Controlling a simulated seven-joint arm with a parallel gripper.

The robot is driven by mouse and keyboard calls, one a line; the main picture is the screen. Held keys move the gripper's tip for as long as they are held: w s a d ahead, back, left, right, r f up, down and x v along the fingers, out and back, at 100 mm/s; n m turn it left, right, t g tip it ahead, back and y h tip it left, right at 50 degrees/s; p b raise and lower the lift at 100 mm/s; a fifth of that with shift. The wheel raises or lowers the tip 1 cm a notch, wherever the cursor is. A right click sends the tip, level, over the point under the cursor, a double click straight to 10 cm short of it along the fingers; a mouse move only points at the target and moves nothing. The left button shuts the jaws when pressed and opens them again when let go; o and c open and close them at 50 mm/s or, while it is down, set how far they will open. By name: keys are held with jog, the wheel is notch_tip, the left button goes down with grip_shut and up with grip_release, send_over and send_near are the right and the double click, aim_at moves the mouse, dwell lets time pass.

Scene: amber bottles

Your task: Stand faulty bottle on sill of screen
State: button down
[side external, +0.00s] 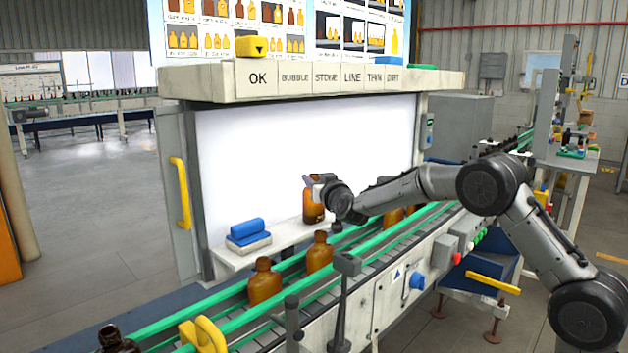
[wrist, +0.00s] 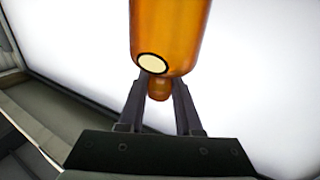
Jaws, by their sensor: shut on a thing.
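My gripper (side external: 318,181) is shut on an amber bottle (side external: 313,208) near its top, in front of the lit white screen (side external: 250,150). The bottle looks upright. Its base is at or just above the pale sill (side external: 290,232); I cannot tell whether it touches. In the wrist view the bottle (wrist: 170,30) fills the upper middle, with a pale round spot on it. The fingers (wrist: 159,95) close around a small amber part of it, with white screen behind.
Blue and grey blocks (side external: 246,230) lie on the sill's left end. More amber bottles (side external: 265,282) stand on the conveyor between green rails (side external: 220,328) in front. A yellow handle (side external: 181,192) is left of the screen. A labelled shelf (side external: 330,80) overhangs it.

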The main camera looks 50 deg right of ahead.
jog(key=shift+f, duration=0.1)
jog(key=c, duration=0.6)
grip_release()
jog(key=shift+s, duration=0.1)
jog(key=v, duration=1.2)
